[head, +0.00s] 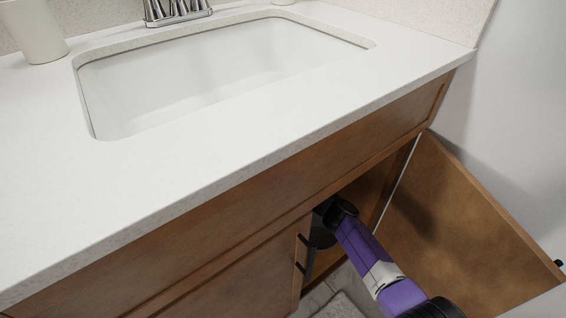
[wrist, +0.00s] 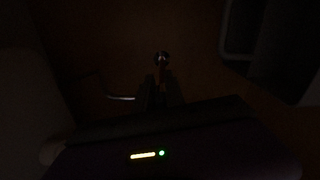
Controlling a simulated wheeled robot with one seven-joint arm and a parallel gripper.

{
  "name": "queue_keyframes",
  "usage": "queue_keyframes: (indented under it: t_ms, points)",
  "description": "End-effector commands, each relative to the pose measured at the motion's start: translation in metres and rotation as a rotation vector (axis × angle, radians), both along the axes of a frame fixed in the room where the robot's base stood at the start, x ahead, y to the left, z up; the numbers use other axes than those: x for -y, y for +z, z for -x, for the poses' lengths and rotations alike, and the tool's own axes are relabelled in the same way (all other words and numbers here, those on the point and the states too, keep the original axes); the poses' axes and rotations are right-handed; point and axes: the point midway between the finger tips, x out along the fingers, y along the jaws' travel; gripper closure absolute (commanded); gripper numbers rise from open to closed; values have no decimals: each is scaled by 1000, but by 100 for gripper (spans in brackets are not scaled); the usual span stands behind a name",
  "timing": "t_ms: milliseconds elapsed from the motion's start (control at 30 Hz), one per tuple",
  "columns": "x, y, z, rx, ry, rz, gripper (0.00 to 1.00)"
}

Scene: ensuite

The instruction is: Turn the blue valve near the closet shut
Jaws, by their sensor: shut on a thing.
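My gripper (wrist: 160,88) is inside the dark sink cabinet in the wrist view, its fingers closed around a small valve-like fitting (wrist: 162,58). A round shiny end of the fitting shows just beyond the fingertips, with a dull reddish part below it. It is too dark to make out any blue on it or how far it is turned. In the head view my purple arm reaches into the open right side of the cabinet (head: 238,222), and the fingers and fitting are hidden.
The cabinet door (head: 450,225) stands open to the right of my arm. The countertop (head: 230,168) overhangs above it. A thin bent metal piece (wrist: 118,97) lies left of my fingers, and a dark boxy shape (wrist: 275,45) is at upper right.

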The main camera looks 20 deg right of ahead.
Motion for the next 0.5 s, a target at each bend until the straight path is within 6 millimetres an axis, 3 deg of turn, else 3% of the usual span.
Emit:
queue_keyframes:
  t_ms: [500]
  points:
    - [2,-5,-1,-64,-3,-197,100]
